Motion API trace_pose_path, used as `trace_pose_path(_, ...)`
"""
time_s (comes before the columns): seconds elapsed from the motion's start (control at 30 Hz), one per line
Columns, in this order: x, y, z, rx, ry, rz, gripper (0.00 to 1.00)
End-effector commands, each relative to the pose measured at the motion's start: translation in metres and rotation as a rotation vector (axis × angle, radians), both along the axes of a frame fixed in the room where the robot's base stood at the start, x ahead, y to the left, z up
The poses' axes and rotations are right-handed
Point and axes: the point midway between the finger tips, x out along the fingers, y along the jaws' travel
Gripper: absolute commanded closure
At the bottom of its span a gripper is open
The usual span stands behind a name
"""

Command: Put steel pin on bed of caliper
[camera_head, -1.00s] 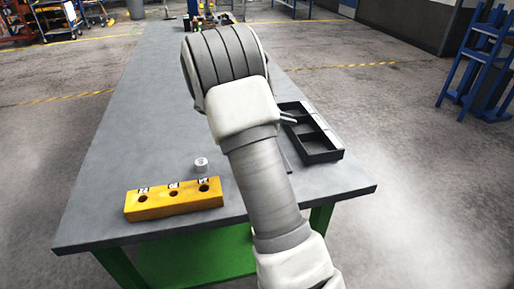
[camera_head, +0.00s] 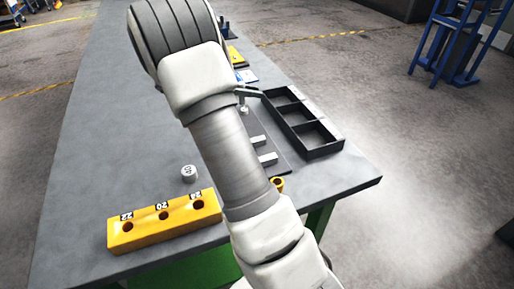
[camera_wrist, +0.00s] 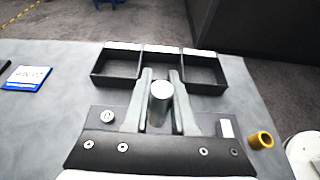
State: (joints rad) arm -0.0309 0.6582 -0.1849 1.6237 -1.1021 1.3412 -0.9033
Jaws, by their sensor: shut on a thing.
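My gripper (camera_wrist: 160,78) is shut on the steel pin (camera_wrist: 160,101), a plain grey cylinder seen end-on between the two fingers in the wrist view. In the head view my arm hides the pin; only a grey finger tip shows beside the wrist. Below and beyond the fingers lies a flat dark grey plate (camera_head: 277,143), apparently the caliper. Two light blocks (camera_head: 267,158) stand on it; one also shows in the wrist view (camera_wrist: 226,128). A small round piece (camera_wrist: 107,117) is at the plate's left in the wrist view. The fingers hide the plate's middle.
A black three-compartment tray (camera_head: 327,152) stands just beyond the plate. A yellow block (camera_head: 163,228) with three numbered holes and a marked grey cylinder (camera_head: 188,173) are at the front left. A yellow ring (camera_wrist: 262,140) and a blue card (camera_wrist: 27,77) flank the plate.

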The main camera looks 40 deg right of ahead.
Motion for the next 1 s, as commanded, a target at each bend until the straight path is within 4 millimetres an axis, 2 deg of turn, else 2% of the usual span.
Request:
trace_pose_path(0.6,-0.102,0.018,-0.062,0.002,0.002,0.001,1.0)
trace_pose_path(0.83,-0.112,0.02,-0.073,-0.001,0.002,0.002,1.0)
trace_pose_path(1.0,-0.112,0.019,-0.097,0.0,0.003,0.0,1.0)
